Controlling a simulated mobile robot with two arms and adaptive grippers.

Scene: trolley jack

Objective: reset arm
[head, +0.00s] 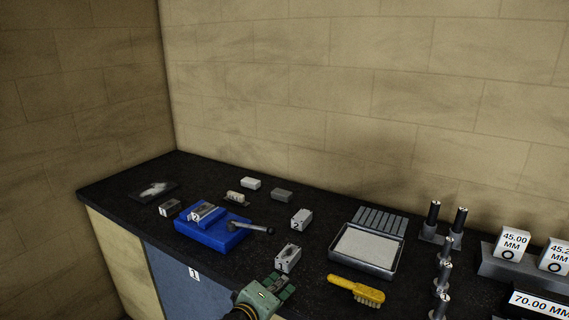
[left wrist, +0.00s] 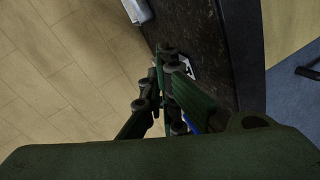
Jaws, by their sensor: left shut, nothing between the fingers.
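My left gripper (head: 280,287) comes in at the bottom of the head view, above the front edge of the black bench (head: 315,257). Its fingers are shut with nothing between them. In the left wrist view the dark green linked fingers (left wrist: 162,62) come together near the bench edge. A blue block-like tool (head: 208,232) with a dark handle (head: 250,227) sits on the bench to the left of the gripper, apart from it. My right gripper is out of view.
Small grey blocks (head: 301,218) stand around the blue tool; one (head: 288,257) is just behind my gripper. A white-filled tray (head: 332,256), a yellow brush (head: 356,290), dark-topped posts (head: 445,275) and labelled gauge blocks (head: 512,242) lie to the right. Walls close the back and left.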

